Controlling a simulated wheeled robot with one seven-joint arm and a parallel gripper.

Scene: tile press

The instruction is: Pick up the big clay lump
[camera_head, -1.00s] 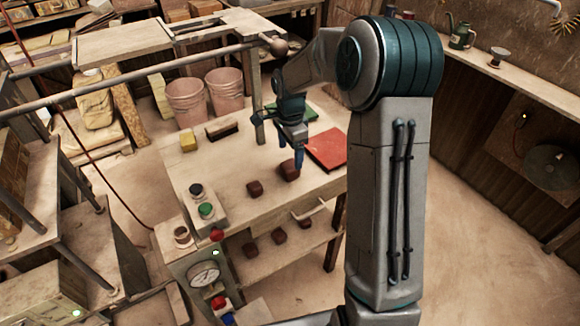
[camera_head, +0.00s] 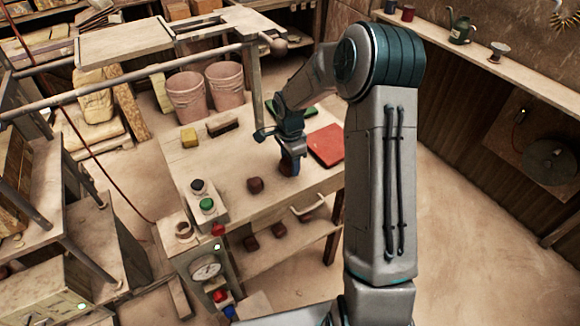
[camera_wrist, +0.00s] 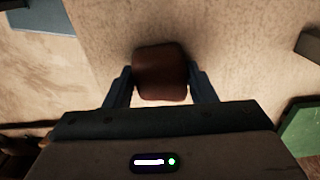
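A dark reddish-brown clay lump (camera_wrist: 160,72) lies between the two fingers of my gripper (camera_wrist: 160,80) in the wrist view. The fingers stand on both sides of it with little or no gap, and I cannot tell whether they press on it. In the head view my gripper (camera_head: 291,165) is down at the tabletop and hides most of this lump. A second brown lump (camera_head: 255,185) lies on the table to the left, apart from the gripper; it looked smaller than the one at my gripper.
A red mat (camera_head: 327,145) lies right of my gripper on the table (camera_head: 225,165). A yellow block (camera_head: 189,137), a brush (camera_head: 222,126) and two pink buckets (camera_head: 185,98) stand farther back. A button box (camera_head: 207,205) is at the front left. More lumps (camera_head: 279,229) lie on the shelf below.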

